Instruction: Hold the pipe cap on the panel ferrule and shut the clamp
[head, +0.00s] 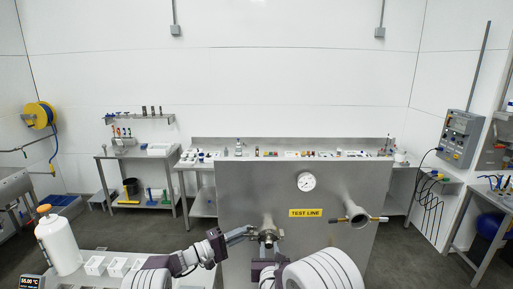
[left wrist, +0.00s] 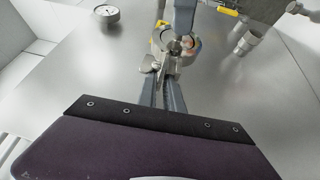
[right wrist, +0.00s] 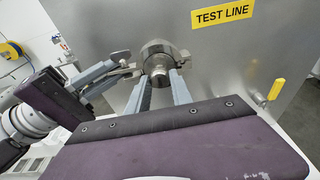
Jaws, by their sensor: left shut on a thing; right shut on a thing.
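The steel clamp (right wrist: 153,47) sits around the ferrule on the upright panel; it also shows in the left wrist view (left wrist: 158,46). The small round pipe cap (right wrist: 159,67) faces out at the front of the ferrule. My right gripper (right wrist: 160,82) is shut on the cap from below, one finger on each side. My left gripper (right wrist: 128,70) comes in from the left and is shut on a part of the clamp at its side; its fingers show in the left wrist view (left wrist: 164,75). Whether the clamp is fully closed I cannot tell. In the head view the grippers partly hide both.
The panel (head: 240,195) carries a gauge (head: 306,181), a yellow TEST LINE label (head: 305,213) and, to the right, a protruding pipe (head: 355,213) with a yellow-handled valve. A white bottle (head: 58,240) stands on a bench at the left. A tool-covered bench (head: 290,142) lies behind.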

